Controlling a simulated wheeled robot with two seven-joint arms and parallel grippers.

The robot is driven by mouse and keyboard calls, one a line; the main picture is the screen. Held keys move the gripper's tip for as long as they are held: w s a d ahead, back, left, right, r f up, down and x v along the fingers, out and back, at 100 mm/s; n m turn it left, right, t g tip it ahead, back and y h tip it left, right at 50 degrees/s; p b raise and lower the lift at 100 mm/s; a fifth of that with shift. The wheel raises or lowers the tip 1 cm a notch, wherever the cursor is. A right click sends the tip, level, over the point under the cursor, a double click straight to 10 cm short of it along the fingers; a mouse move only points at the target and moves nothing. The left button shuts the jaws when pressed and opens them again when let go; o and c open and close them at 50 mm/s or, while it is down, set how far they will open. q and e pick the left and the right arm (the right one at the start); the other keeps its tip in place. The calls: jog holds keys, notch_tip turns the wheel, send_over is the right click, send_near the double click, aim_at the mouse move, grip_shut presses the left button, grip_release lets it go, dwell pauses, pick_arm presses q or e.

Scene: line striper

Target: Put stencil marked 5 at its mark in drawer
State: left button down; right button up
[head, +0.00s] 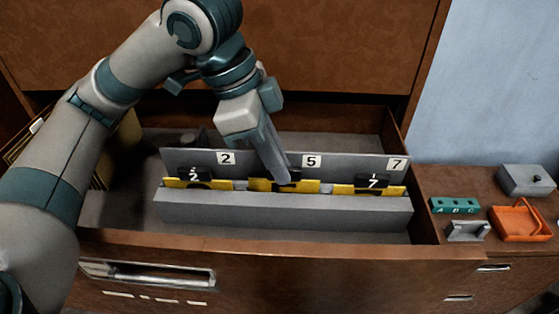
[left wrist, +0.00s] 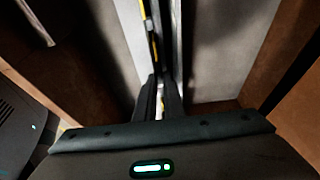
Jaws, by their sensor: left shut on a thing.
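My left gripper (head: 282,176) reaches down into the open drawer and is shut on the dark tab of the middle yellow stencil (head: 308,187). This stencil stands in the slot of the grey rack (head: 290,211), below the white mark 5 (head: 311,161). The fingers cover most of its tab, so its number is hidden. In the left wrist view, the closed fingers (left wrist: 158,97) sit over the slot, with a thin yellow edge (left wrist: 147,28) beyond them. My right gripper is not in view.
Stencil 2 (head: 195,178) and stencil 7 (head: 373,182) stand upright on either side in the rack, near marks 2 (head: 226,158) and 7 (head: 398,163). An orange tray (head: 521,221), a green block (head: 454,206) and grey parts lie on the right-hand surface.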

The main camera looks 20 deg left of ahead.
pick_arm(q)
jog(key=shift+d+f, duration=0.1)
jog(key=shift+f, duration=0.25)
jog(key=shift+p, duration=0.35)
jog(key=shift+w+a, duration=0.15)
jog(key=shift+a, duration=0.1)
